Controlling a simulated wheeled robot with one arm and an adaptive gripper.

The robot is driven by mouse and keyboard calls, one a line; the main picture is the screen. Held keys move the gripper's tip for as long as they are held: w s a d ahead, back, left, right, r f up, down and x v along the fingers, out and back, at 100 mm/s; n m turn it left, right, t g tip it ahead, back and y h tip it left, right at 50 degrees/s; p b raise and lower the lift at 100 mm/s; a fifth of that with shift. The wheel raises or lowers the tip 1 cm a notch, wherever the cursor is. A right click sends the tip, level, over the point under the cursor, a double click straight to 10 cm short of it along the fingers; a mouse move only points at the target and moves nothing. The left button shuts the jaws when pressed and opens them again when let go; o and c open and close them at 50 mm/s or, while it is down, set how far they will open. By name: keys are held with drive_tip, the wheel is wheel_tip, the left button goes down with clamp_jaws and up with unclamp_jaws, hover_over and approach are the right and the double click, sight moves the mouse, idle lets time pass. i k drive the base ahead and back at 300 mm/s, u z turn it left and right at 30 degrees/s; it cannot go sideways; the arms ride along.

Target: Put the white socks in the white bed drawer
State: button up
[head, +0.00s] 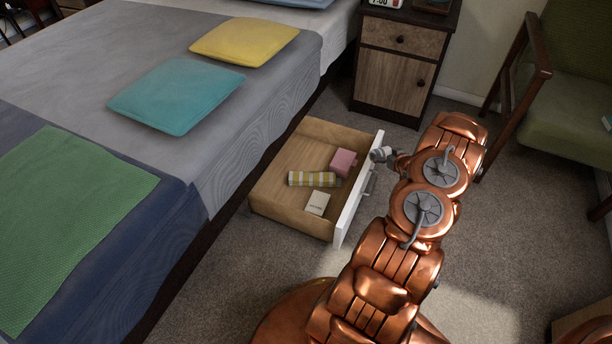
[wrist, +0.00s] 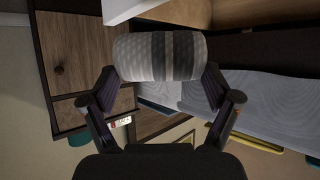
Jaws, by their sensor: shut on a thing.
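My gripper (wrist: 160,72) is shut on a pale rolled bundle, the white socks (wrist: 158,56), which look light grey with darker bands in the wrist view. In the head view my gripper (head: 381,155) is at the far end of my arm, near the upper right of the drawer's white front; the socks there are small and partly hidden. The bed drawer (head: 283,202) is pulled out, with wooden sides and a white front (head: 352,205). From the head view I cannot tell how high the socks are above the drawer's rim.
The drawer holds a pink box (head: 343,162), a yellow-striped roll (head: 313,179) and a small cream packet (head: 317,203), with bare floor around them. The bed (head: 236,165) is on the left, a nightstand (head: 402,60) behind, and a green chair (head: 572,130) at right.

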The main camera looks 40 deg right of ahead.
sight(307, 147)
drive_tip(key=i, duration=0.85)
